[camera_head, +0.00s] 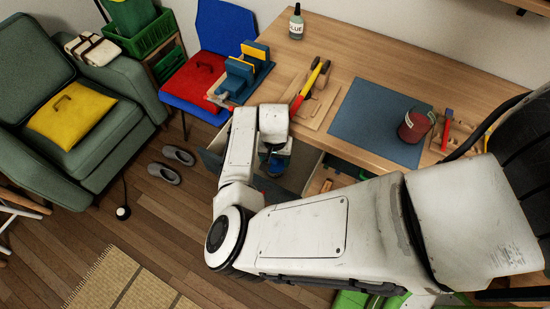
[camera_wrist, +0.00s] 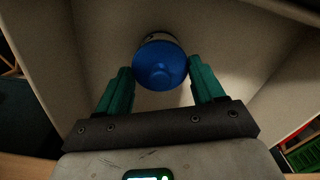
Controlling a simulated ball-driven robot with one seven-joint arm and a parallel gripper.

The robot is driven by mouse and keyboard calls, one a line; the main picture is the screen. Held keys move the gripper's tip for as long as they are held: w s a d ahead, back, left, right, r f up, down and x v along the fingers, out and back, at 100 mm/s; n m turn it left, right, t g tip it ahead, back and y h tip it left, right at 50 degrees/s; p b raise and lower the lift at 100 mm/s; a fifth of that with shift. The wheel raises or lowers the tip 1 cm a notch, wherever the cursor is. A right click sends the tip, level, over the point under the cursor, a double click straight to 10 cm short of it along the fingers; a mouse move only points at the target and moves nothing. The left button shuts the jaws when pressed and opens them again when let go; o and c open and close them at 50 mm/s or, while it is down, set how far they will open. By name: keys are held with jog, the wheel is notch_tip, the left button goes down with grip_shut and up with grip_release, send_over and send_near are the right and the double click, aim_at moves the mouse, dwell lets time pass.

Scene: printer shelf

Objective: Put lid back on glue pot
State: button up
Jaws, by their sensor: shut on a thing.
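My gripper (camera_head: 272,160) reaches down into an open drawer in the head view. In the wrist view its two green fingers (camera_wrist: 163,88) are shut on a rounded blue thing (camera_wrist: 160,65) with a small nub in its middle. A pale band shows behind the blue part; I cannot tell whether it is a lid alone or a capped container. A clear bottle with a dark top and a "GLUE" label (camera_head: 296,24) stands upright at the back of the desk.
The open drawer (camera_head: 300,172) has pale walls around my gripper. On the desk (camera_head: 345,50) are a blue clamp-like block (camera_head: 240,75), a yellow-and-red tool (camera_head: 312,82) on a wooden board, and a tool holder (camera_head: 455,135). The desk's back middle is clear.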

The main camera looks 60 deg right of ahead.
dwell(0.4)
jog(key=o, duration=1.1)
jog(key=shift+r+p, duration=3.45)
jog(key=shift+r, duration=0.1)
jog(key=shift+c, duration=0.2)
grip_shut()
